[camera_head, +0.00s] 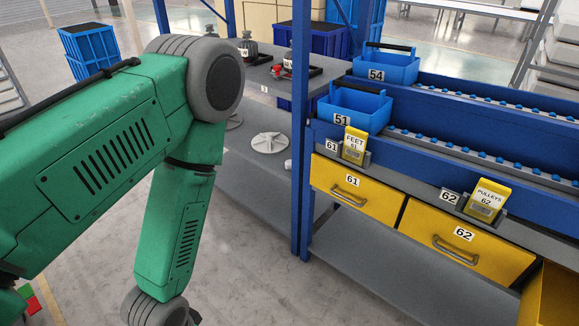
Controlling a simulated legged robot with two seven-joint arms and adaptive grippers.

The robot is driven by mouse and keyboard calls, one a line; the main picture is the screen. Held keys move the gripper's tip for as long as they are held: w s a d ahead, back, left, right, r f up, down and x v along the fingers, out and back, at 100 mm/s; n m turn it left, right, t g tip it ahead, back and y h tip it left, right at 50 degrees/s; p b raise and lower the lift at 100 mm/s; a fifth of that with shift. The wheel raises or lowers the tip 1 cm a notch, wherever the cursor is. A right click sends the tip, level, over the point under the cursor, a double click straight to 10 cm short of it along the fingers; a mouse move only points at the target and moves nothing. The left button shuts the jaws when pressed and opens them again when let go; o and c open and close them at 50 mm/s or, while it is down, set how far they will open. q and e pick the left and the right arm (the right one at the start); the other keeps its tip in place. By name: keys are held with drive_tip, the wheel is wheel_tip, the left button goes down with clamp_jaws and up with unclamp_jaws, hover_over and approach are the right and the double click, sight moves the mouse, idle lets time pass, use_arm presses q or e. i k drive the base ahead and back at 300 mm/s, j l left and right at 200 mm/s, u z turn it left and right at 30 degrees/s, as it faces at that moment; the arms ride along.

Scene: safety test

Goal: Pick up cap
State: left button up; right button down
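Nothing in view is clearly a cap. A white round disc with a raised centre (269,143) lies on the grey lower surface behind the blue post. A small white piece (288,165), partly hidden by the post, sits near it; I cannot tell what it is. My green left arm comes in from the left, bends at a grey joint and reaches down past the bottom edge. Its gripper is out of view. My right gripper is also out of view.
A blue post (301,120) stands beside yellow drawers 61 (375,204) and 62 (446,264). Blue bins 51 (366,108) and 54 (398,70) sit above them. Dark objects (247,49) stand on the grey upper shelf. The floor at bottom centre is clear.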

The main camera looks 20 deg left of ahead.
sight(288, 162)
drive_tip(key=i+j+z, duration=0.25)
drive_tip(key=j, duration=0.25)
drive_tip(key=i+j+z, duration=0.25)
drive_tip(key=j, duration=0.3)
drive_tip(key=j+z, duration=0.3)
drive_tip(key=j, duration=0.25)
drive_tip(key=j+z, duration=0.25)
drive_tip(key=j, duration=0.4)
